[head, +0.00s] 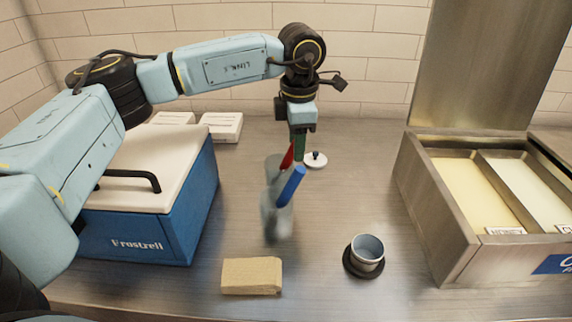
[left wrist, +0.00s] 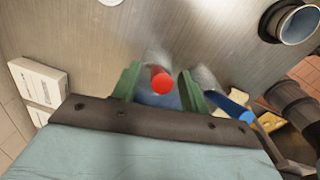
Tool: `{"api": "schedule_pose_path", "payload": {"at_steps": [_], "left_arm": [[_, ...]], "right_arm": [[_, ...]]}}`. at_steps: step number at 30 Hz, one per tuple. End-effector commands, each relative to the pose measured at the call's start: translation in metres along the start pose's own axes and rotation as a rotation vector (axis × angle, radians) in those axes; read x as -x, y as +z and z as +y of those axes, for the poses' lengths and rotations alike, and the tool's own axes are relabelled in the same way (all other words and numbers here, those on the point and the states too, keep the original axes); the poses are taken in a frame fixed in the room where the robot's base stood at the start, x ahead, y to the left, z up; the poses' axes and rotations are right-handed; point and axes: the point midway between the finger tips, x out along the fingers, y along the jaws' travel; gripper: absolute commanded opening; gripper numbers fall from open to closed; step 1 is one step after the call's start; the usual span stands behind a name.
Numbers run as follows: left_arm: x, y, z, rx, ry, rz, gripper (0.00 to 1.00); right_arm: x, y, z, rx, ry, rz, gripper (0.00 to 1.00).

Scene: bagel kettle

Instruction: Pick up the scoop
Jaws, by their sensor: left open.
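Two handles, one red (head: 287,157) and one blue (head: 291,187), stick up at a tilt from blurred grey metallic shapes (head: 277,218) on the counter. These look like scoops, but their lower parts are too blurred to tell apart. My left gripper (head: 299,148) points down at the red handle's top. In the left wrist view, its green fingers (left wrist: 158,88) are open, with the red handle's round end (left wrist: 163,84) between them and a gap on both sides. The blue handle (left wrist: 231,105) lies outside the right finger. My right gripper is not in view.
A blue cooler box (head: 150,237) with a pale lid stands left. A metal bin (head: 432,215) with two compartments stands right. A tan block (head: 251,276), a grey cup (head: 367,253) on a dark coaster and a small white lid (head: 316,163) lie around. Bare counter separates them.

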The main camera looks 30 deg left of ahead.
Motion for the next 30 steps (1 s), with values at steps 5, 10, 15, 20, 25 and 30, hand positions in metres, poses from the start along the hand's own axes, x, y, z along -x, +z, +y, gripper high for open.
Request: {"api": "schedule_pose_path", "payload": {"at_steps": [5,10,15,20,25,30], "left_arm": [[-0.0114,0.0002,-0.0002,-0.001,-0.001,-0.001,0.44],[-0.0111,0.0003,-0.0002,-0.001,-0.001,-0.001,0.44],[-0.0109,0.0003,-0.0002,-0.001,-0.001,-0.001,0.23],[-0.0108,0.0004,-0.0002,-0.001,0.0,-0.001,0.02],[-0.0105,0.0005,-0.0002,-0.001,0.0,-0.001,0.0],[-0.0028,0.0009,0.0007,-0.001,0.001,-0.002,0.0]], "right_arm": [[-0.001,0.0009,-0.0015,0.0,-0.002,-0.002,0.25],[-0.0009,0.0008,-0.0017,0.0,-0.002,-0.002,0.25],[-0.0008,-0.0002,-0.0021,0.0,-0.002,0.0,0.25],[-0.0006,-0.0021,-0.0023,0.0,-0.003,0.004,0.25],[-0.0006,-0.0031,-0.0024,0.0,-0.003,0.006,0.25],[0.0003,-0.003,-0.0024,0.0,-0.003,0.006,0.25]]}}
